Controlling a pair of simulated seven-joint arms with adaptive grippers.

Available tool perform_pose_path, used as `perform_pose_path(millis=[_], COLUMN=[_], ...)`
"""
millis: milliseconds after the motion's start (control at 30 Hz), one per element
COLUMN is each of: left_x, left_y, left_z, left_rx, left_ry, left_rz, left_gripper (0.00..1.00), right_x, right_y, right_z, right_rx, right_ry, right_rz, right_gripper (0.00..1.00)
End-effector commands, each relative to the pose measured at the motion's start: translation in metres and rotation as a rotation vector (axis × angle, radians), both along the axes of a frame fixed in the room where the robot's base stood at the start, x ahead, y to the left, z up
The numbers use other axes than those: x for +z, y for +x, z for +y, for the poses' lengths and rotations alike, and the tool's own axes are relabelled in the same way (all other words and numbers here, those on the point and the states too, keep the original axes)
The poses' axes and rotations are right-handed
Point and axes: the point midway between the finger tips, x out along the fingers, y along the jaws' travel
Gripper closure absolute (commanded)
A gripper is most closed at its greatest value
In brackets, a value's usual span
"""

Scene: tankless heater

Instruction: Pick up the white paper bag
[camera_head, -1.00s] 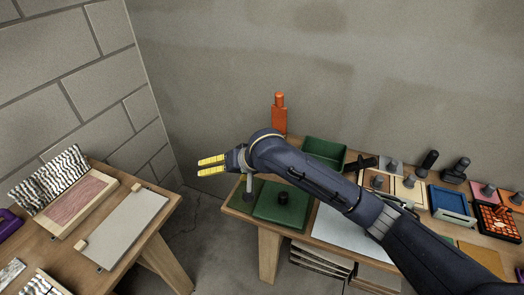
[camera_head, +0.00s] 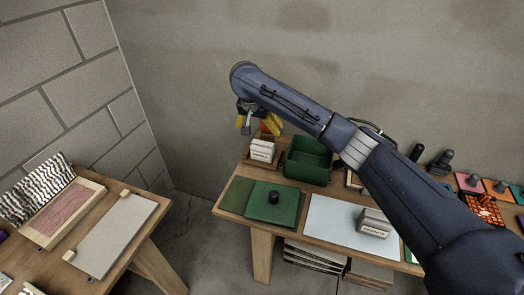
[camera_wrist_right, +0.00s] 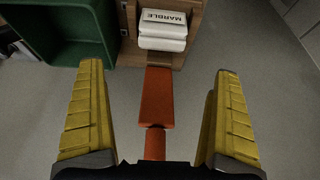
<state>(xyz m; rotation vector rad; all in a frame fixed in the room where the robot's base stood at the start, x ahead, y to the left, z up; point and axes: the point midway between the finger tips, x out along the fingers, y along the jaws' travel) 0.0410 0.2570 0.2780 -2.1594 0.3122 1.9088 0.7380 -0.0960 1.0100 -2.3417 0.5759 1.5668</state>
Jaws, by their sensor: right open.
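One pack (camera_head: 262,150) stands in a wooden holder at the back left of the right table; in the right wrist view this pack (camera_wrist_right: 162,28) reads "MARBLE". The other pack (camera_head: 375,222) sits on a pale mat and seems to read "GRANITE". My right gripper (camera_head: 262,121) is above and behind the first pack, pointing down. In the right wrist view its yellow fingers (camera_wrist_right: 160,72) are apart. My left gripper is out of view.
A green bin (camera_head: 308,160) stands right beside the wooden holder. A green board (camera_head: 275,202) with a dark knob lies in front. My right arm hides part of the table. A second table (camera_head: 110,240) is at the left, with a floor gap between.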

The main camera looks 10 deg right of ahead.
Motion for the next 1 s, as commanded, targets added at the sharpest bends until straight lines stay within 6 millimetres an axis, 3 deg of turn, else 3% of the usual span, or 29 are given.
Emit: perform_pose_path(millis=[333,767,1000], left_x=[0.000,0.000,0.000], left_y=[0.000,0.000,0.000], left_z=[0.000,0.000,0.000], left_rx=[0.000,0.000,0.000], left_ry=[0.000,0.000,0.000], left_rz=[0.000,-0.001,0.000], left_gripper=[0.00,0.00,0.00], right_x=[-0.056,-0.080,-0.107], right_y=[0.020,0.030,0.041], right_z=[-0.011,-0.014,-0.017], right_rx=[-0.001,0.002,0.001], right_ry=[-0.001,-0.001,-0.001], right_rz=[0.002,0.000,0.001], right_gripper=[0.00,0.00,0.00])
